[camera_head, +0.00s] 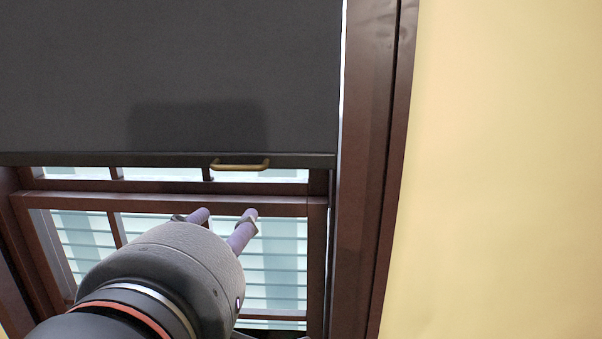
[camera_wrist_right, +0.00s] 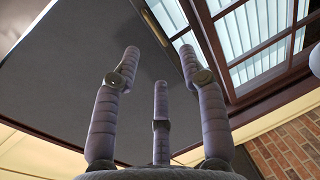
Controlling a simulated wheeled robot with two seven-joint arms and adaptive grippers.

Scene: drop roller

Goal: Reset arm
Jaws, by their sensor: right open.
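A dark grey roller blind (camera_head: 170,60) covers the upper part of the window and ends in a straight bottom bar. A brass-coloured handle (camera_head: 240,166) sits on that bar, right of its middle. My right gripper (camera_head: 224,214) shows below the bar and the handle in the head view, apart from the handle in the picture. In the right wrist view its several fingers (camera_wrist_right: 160,65) are spread with nothing between them, and the dark blind (camera_wrist_right: 75,75) lies behind them. My left gripper is in neither view.
A dark brown window frame (camera_head: 365,170) stands right of the blind, with a plain yellow wall (camera_head: 505,170) beyond it. Window panes (camera_head: 275,255) show below the blind. A brick wall (camera_wrist_right: 288,150) is at lower right in the wrist view.

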